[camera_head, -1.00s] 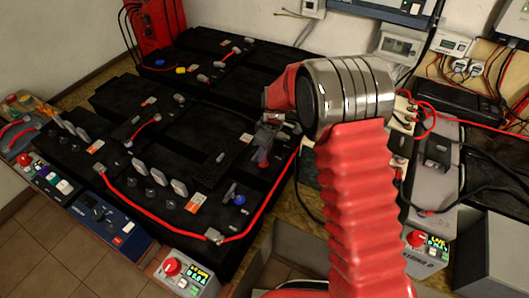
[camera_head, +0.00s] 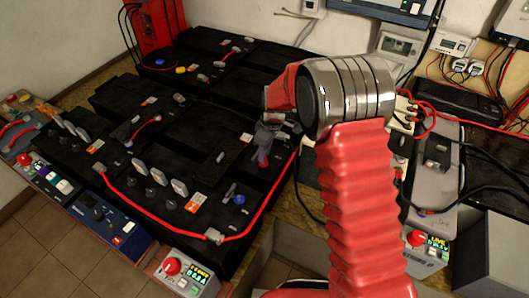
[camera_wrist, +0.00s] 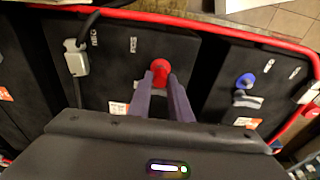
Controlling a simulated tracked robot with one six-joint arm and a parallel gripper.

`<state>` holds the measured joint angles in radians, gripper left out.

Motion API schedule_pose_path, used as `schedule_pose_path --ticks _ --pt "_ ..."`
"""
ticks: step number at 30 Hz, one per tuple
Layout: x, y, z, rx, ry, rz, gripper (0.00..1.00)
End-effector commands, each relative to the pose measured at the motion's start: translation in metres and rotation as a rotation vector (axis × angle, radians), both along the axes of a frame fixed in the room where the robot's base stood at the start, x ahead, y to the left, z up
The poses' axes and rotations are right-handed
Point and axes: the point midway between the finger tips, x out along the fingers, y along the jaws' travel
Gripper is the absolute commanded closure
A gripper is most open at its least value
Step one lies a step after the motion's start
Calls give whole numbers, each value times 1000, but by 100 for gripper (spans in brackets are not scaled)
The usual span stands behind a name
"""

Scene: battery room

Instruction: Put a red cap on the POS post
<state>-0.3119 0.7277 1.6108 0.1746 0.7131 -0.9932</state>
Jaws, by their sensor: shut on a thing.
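My gripper (camera_wrist: 160,84) is shut on a red cap (camera_wrist: 160,70) in the wrist view, with the cap between the tips of its two dark fingers. The cap is over the top of a black battery (camera_wrist: 115,75). I cannot tell whether it touches the battery or a post; whatever is under the cap is hidden. Small pale markings on that battery are too small to read surely. In the head view my gripper (camera_head: 264,154) points down over the right-hand batteries. A blue cap (camera_wrist: 245,81) sits on the neighbouring battery; it also shows in the head view (camera_head: 239,199).
A red cable (camera_wrist: 215,28) runs along the batteries' edge, and a grey connector (camera_wrist: 75,58) with a black cable lies beside the gripped cap. Control boxes with red knobs (camera_head: 172,266) line the front edge. Chargers and wiring fill the right side.

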Motion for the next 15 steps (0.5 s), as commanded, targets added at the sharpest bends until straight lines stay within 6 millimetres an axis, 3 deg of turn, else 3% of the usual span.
schedule_pose_path --ticks 15 --pt "0 0 -4 0 0 0 100"
